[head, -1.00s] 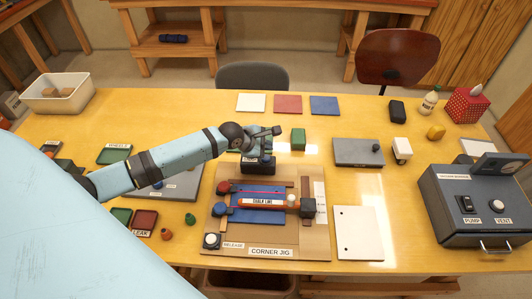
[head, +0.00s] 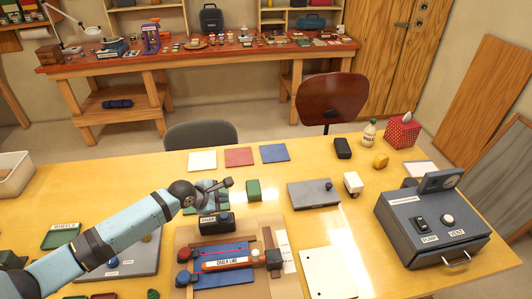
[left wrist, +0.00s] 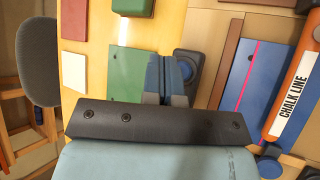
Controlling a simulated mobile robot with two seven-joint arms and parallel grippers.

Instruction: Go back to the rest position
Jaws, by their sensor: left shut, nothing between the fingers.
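My left gripper (head: 211,204) is shut and empty. It hangs over the table just behind the black button box (head: 217,224) at the back of the corner jig. In the left wrist view its closed fingers (left wrist: 168,66) lie between a green plate (left wrist: 125,72) and the button box; I cannot tell whether they touch anything. The jig holds a blue plate with a pink line and the orange chalk line tool (head: 228,264). My right gripper is not in view.
A green block (head: 253,190) stands right of the gripper. A grey plate (head: 313,195), a white holed panel (head: 328,274) and the pump and vent box (head: 432,225) are farther right. White, red and blue tiles (head: 239,157) lie behind. The yellow table is bare between them.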

